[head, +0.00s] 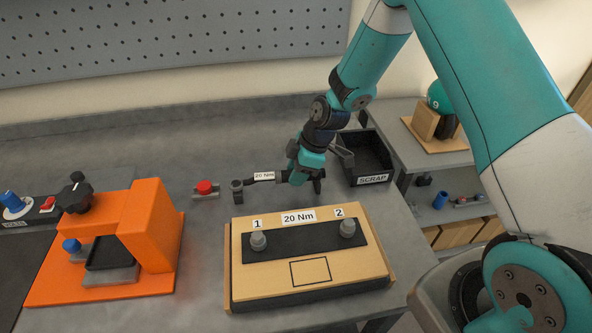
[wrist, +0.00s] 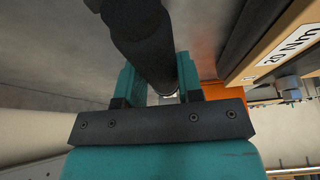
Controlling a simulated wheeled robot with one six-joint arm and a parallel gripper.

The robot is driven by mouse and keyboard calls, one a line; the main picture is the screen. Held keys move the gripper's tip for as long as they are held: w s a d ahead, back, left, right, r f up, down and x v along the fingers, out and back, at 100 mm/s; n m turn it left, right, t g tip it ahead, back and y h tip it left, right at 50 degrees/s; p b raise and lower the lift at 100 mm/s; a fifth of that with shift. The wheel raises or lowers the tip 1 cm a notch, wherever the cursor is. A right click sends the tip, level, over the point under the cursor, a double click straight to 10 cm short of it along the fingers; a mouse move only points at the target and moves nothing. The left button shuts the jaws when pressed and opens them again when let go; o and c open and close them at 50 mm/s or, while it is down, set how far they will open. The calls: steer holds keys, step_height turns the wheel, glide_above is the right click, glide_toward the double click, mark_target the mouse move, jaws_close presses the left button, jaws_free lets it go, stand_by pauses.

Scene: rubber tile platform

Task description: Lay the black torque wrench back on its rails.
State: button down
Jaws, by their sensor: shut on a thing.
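The black torque wrench (head: 250,181) lies roughly level behind the wooden fixture, with its round head at the left and a small "20 Nm" label beside its shaft. My gripper (head: 297,179) is shut on its handle at the right end. In the wrist view the dark handle (wrist: 145,40) runs between the two teal fingers of my gripper (wrist: 160,82). A dark upright piece shows just right of the fingers; I cannot tell if it is a rail or the handle's end. The rails are not clearly seen, nor whether the wrench touches them.
The wooden "20 Nm" fixture (head: 378,268) with two grey bolts stands in front. A black SCRAP bin (head: 371,179) is close on the right. A red button (head: 205,187) sits left of the wrench head, and an orange press (head: 150,225) is farther left.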

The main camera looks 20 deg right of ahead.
steer(key=shift+f, duration=0.45)
stand_by(0.3)
steer(key=c, duration=0.7)
jaws_free()
steer(key=b+v, duration=0.3)
steer(key=v, duration=1.4)
steer(key=shift+r, duration=0.2)
steer(key=s+a+r+m, duration=0.2)
steer(key=s+a, duration=0.1)
steer(key=s, duration=0.5)
steer(key=s+a+r+m, duration=0.2)
steer(key=s+a+m, duration=0.1)
steer(key=s, duration=0.6)
steer(key=s+a+r+m+g, duration=0.1)
steer(key=s+a+r+m, duration=0.2)
steer(key=s+a, duration=0.2)
steer(key=shift+s+a+r, duration=0.1)
steer(key=shift+s+a, duration=0.05)
steer(key=shift+s, duration=1.65)
